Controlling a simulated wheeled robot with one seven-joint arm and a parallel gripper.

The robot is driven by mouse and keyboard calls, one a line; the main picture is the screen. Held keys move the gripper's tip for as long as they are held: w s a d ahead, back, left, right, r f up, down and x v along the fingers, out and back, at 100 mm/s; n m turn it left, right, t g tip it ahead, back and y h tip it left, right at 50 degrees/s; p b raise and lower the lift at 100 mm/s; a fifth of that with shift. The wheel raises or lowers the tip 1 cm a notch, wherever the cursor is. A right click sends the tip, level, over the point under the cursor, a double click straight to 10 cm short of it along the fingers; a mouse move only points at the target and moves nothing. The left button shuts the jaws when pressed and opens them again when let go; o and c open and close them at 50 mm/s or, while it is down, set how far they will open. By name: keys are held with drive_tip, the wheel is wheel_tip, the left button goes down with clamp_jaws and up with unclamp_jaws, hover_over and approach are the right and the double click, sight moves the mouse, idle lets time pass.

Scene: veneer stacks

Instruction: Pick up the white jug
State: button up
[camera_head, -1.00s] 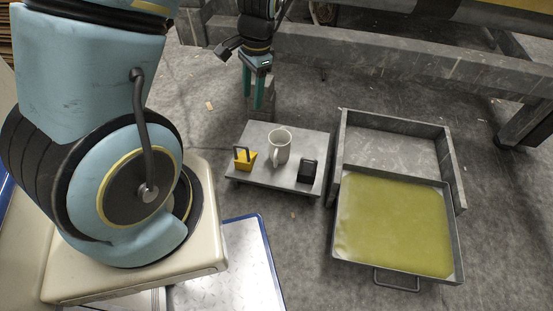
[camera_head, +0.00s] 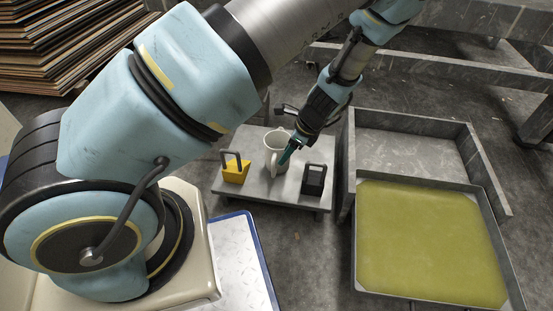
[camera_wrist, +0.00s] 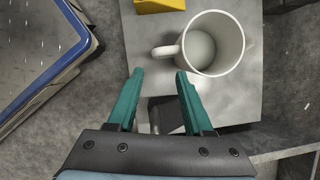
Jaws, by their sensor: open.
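The white jug (camera_head: 272,150) stands upright on a low grey platform (camera_head: 255,191), between a yellow block and a black block. In the wrist view the jug (camera_wrist: 232,45) is seen from above, empty, with its handle pointing left toward my fingers. My gripper (camera_head: 287,155) is at the jug's right side in the head view, fingers pointing down. In the wrist view my gripper (camera_wrist: 159,82) is open with two green fingers apart and nothing between them. The handle lies just beyond the right fingertip; whether they touch cannot be told.
A yellow block with a handle (camera_head: 236,172) stands left of the jug, and a black block with a handle (camera_head: 313,180) stands right. A grey open tray (camera_head: 478,131) with a yellow-green surface (camera_head: 425,240) lies to the right. Stacked veneer sheets (camera_head: 65,40) are at the back left.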

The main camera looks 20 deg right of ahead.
sight(274, 167)
drive_tip(key=shift+s+a+b+x, duration=0.15)
drive_tip(key=shift+b+x, duration=0.5)
drive_tip(key=shift+x, duration=0.75)
drive_tip(key=shift+a+b+x, duration=0.15)
drive_tip(key=shift+b+x, duration=0.45)
drive_tip(key=shift+x, duration=0.75)
drive_tip(key=shift+s+a+b+x, duration=0.15)
drive_tip(key=shift+b+x, duration=0.5)
drive_tip(key=shift+x, duration=0.75)
drive_tip(key=shift+w+r, duration=0.1)
drive_tip(key=shift+r, duration=0.05)
clamp_jaws()
